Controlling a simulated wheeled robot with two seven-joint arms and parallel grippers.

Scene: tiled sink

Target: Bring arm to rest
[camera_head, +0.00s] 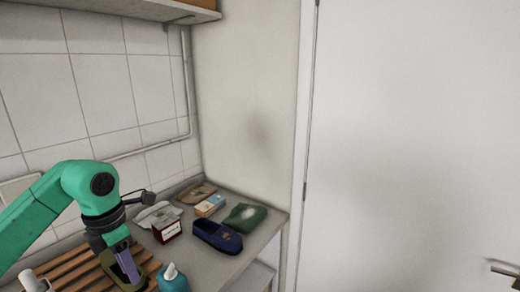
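My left arm, green with a dark wrist, comes in from the left. Its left gripper (127,264) points down over a slatted wooden rack (78,270) at the lower left. The fingers are at an olive-coloured item (148,272) on the rack. I cannot tell whether they are open, or whether they hold it or only reach into it. My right gripper is not in view.
On the counter (206,265) stand a navy slipper (217,236), a green folded cloth (244,217), a red-and-white box (166,229), a small light box (210,205) and a teal bottle (172,280). A white mug-like item (34,281) is at lower left. A white door (420,140) fills the right.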

